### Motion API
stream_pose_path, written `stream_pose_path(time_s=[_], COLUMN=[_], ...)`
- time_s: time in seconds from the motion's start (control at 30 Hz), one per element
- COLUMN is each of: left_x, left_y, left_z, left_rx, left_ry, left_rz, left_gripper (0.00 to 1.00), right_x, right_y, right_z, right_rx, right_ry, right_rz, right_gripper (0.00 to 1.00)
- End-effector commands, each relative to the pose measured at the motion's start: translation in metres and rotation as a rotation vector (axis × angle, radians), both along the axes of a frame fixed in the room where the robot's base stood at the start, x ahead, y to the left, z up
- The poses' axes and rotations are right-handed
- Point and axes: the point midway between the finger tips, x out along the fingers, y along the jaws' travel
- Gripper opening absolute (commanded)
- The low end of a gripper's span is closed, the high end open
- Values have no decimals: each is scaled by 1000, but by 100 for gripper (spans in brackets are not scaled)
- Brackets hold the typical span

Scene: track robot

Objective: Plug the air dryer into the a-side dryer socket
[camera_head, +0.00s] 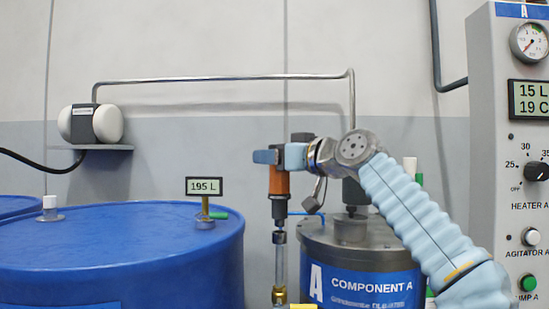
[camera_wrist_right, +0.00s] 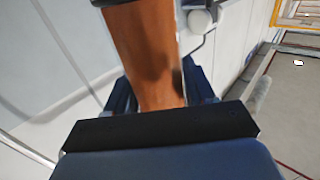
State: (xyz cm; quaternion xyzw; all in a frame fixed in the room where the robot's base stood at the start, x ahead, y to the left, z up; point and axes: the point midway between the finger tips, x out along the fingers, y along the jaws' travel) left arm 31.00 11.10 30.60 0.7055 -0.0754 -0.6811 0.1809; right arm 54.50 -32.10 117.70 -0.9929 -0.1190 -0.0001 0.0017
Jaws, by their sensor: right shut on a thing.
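My right gripper (camera_head: 279,157) is shut on an upright orange cylinder (camera_head: 279,182) with dark ends, which I cannot surely name as the air dryer. The orange body also fills the middle of the right wrist view (camera_wrist_right: 147,50), between the blue fingers. Its tapered dark lower end (camera_head: 279,208) points down, above a clear vertical tube (camera_head: 279,262) with a dark top and brass base. I cannot tell whether they touch. The tank labelled Component A (camera_head: 372,285) stands to the right, partly behind my arm. No socket is clearly marked as the dryer socket. My left gripper is out of view.
A blue drum (camera_head: 120,255) with a 195 L display (camera_head: 204,186) stands at the left. A white cylindrical unit (camera_head: 90,124) sits on a wall shelf. A steel pipe (camera_head: 225,78) runs along the wall to the tank. A grey control panel (camera_head: 505,130) bounds the right side.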

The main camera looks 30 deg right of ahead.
Motion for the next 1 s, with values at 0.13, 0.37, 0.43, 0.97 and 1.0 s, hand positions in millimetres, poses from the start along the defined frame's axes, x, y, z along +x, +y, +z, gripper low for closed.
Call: stream_pose_path(time_s=[0.13,0.37,0.43,0.97,1.0], left_x=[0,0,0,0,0], left_y=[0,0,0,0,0], left_z=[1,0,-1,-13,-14], left_rx=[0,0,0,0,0], left_ry=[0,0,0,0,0], left_rz=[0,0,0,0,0], left_gripper=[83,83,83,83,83], right_x=[0,0,0,0,0], right_y=[0,0,0,0,0], right_z=[1,0,-1,-15,-16], right_rx=[0,0,0,0,0], right_ry=[-1,-1,-1,-1,-1], right_rz=[0,0,0,0,0], right_gripper=[18,18,18,18,18])
